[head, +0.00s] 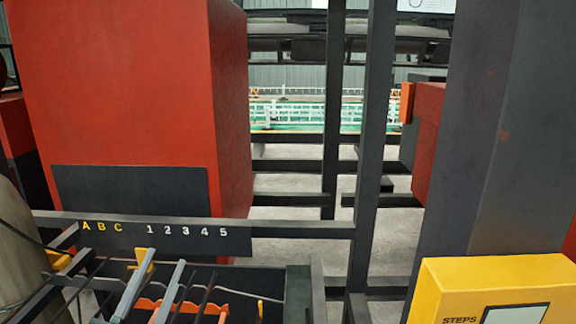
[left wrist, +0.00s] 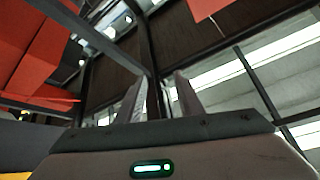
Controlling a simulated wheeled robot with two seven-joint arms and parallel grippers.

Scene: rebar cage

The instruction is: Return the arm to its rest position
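My left gripper (left wrist: 160,98) shows in the left wrist view. Its two pale fingers stand apart with an empty gap between them, so it is open and holds nothing. They point toward the roof and dark overhead beams. In the head view a beige rounded part at the lower left edge looks like my left arm; I cannot make out the gripper's fingers there. My right gripper is in neither view.
A large red cabinet (head: 130,90) fills the left. Below it is a dark rack rail (head: 270,229) lettered A B C and 1 to 5, with slanted bars. Dark posts (head: 370,150) stand mid-view. A yellow box marked STEPS (head: 440,290) is at lower right.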

